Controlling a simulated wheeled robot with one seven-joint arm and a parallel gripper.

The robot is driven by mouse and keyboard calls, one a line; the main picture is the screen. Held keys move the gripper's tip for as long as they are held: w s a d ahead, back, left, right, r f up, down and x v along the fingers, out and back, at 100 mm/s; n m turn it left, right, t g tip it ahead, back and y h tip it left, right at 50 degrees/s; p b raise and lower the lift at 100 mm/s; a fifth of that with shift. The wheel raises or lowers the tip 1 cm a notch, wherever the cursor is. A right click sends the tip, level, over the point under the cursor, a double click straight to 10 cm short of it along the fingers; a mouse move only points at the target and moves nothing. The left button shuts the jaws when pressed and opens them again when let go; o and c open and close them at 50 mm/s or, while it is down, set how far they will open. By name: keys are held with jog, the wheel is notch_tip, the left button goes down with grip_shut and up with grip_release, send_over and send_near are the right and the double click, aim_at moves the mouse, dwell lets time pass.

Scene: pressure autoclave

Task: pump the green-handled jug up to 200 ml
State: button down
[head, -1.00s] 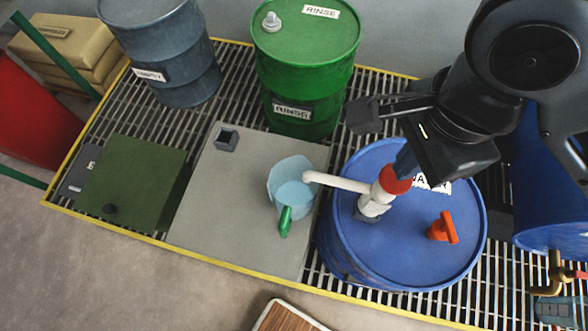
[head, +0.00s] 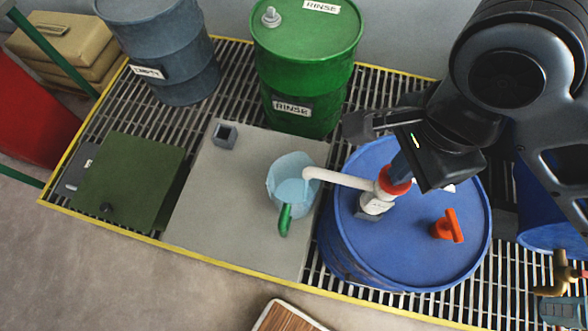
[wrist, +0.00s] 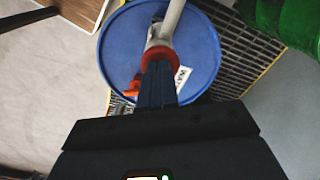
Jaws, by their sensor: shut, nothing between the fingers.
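The green-handled jug (head: 292,180) stands on the grey plate left of the blue drum, its green handle (head: 285,220) toward the front. Pale blue liquid shows inside; its level cannot be read. A white pump spout (head: 340,179) reaches from the blue drum (head: 415,260) to over the jug. The pump has a red collar (head: 393,181) and a white body (head: 375,204). My gripper (head: 399,165) is shut, its dark blue fingers pointing down at the top of the pump. In the wrist view the shut fingers (wrist: 158,85) reach the red collar (wrist: 160,57); contact is unclear.
An orange valve (head: 447,226) sits on the drum lid. A green RINSE drum (head: 306,70) and a grey drum (head: 165,50) stand behind. A green box (head: 130,180) is at left. Another blue drum with a brass tap (head: 560,275) stands at right.

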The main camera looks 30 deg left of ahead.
jog(key=shift+f, duration=0.6)
jog(key=shift+r, duration=0.1)
jog(key=shift+r+p, duration=1.05)
jog(key=shift+r, duration=1.2)
notch_tip(320, 180, up, 6)
